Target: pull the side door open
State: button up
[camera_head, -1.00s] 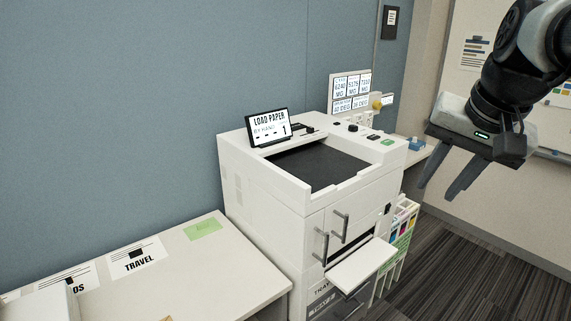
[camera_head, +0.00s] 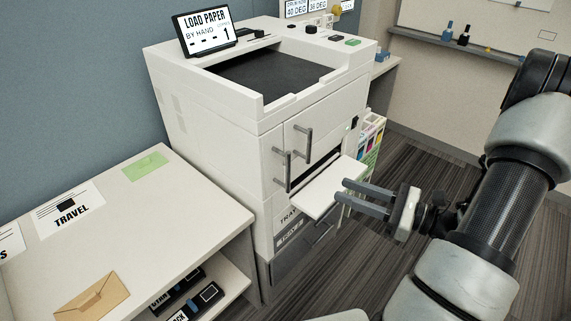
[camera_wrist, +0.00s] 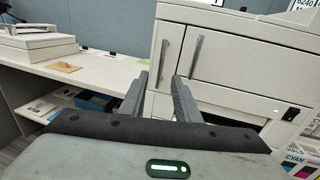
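A second bar handle (camera_head: 303,145) is on the front panel, also in the wrist view (camera_wrist: 196,57). My gripper (camera_head: 341,190) is open and empty, in front of the printer and right of the handles in the head view. It also shows in the wrist view (camera_wrist: 159,78), apart from both handles.
A white tray (camera_head: 325,190) juts from the printer's front, close to my fingers. A white table (camera_head: 185,220) with cards and an envelope (camera_head: 92,300) stands left of the printer. Ink cartridges (camera_head: 370,135) stand at its right. Carpet is clear at right.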

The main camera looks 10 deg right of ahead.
jog(key=b, duration=0.1)
send_over(288, 187)
jog(key=shift+w+f+t, duration=0.1)
jog(key=shift+w+t, duration=0.2)
jog(key=shift+w, duration=0.05)
jog(key=shift+d, duration=0.1)
grip_shut()
